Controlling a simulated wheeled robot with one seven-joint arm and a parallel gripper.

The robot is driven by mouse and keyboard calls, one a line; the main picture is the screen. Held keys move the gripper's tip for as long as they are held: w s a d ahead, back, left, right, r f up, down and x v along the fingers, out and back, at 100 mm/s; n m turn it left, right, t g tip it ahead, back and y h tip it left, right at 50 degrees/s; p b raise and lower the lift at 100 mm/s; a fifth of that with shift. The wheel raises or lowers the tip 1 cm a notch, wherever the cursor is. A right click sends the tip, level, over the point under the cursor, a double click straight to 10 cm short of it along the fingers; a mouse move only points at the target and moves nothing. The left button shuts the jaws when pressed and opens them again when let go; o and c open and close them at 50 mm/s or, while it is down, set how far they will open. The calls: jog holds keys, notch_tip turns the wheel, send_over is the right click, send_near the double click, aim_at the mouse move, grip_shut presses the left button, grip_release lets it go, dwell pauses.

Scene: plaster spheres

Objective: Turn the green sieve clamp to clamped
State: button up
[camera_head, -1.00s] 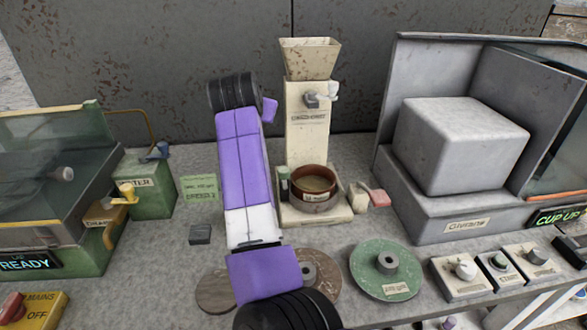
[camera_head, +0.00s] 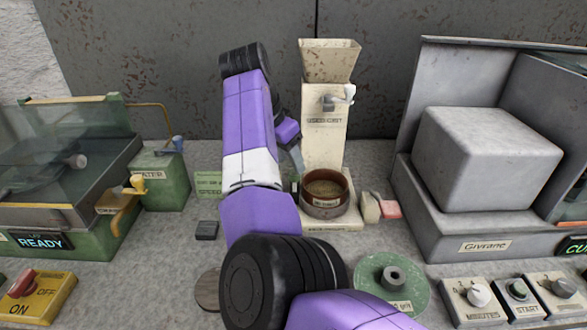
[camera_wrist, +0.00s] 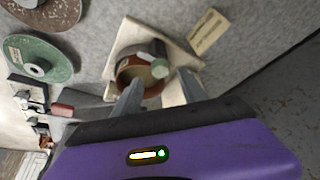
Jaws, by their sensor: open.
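The pot sits on the base of the cream dispenser column (camera_head: 322,135).
A red-tipped lever (camera_head: 390,208) is right of the pot. A big grey machine (camera_head: 480,225) stands farther right. A green disc (camera_head: 410,280) lies in front. A green water box (camera_head: 163,185) and a small dark block (camera_head: 206,230) are left.

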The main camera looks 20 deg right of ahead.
aim_at(294, 172)
jog(key=shift+x, duration=2.15)
jog(key=shift+c, duration=0.2)
grip_shut()
